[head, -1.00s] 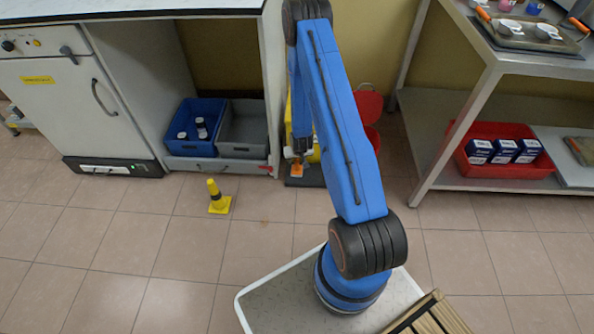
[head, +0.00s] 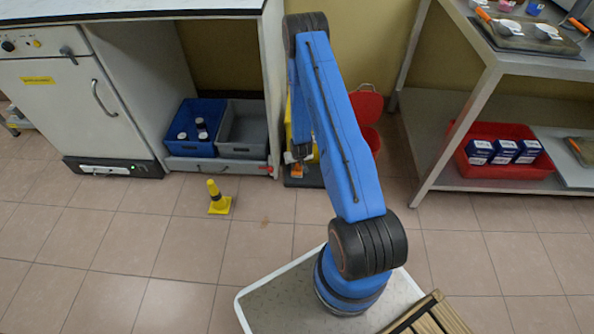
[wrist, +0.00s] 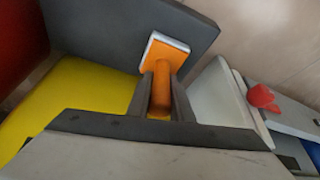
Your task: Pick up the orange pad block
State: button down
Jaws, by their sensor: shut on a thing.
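The orange pad block (wrist: 167,52) shows in the wrist view, with a pale face on its far side and an orange round handle toward me. My gripper (wrist: 163,92) is shut on its handle, one dark finger on each side. Beyond the block is a dark grey flat surface; I cannot tell whether the block touches it. In the head view the block (head: 297,170) is a small orange patch below my gripper (head: 298,158), low beside the bench end, partly hidden by my arm.
A yellow container (wrist: 85,100) is close at the left of my gripper in the wrist view. A red bin (head: 369,110) stands behind my arm. Blue (head: 188,148) and grey (head: 243,140) crates sit under the bench. A yellow floor cone (head: 218,200) stands on open tiles.

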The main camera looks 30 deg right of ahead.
notch_tip(320, 180, up, 10)
dwell(0.7)
jog(key=c, duration=2.1)
grip_release()
jog(key=c, duration=0.4)
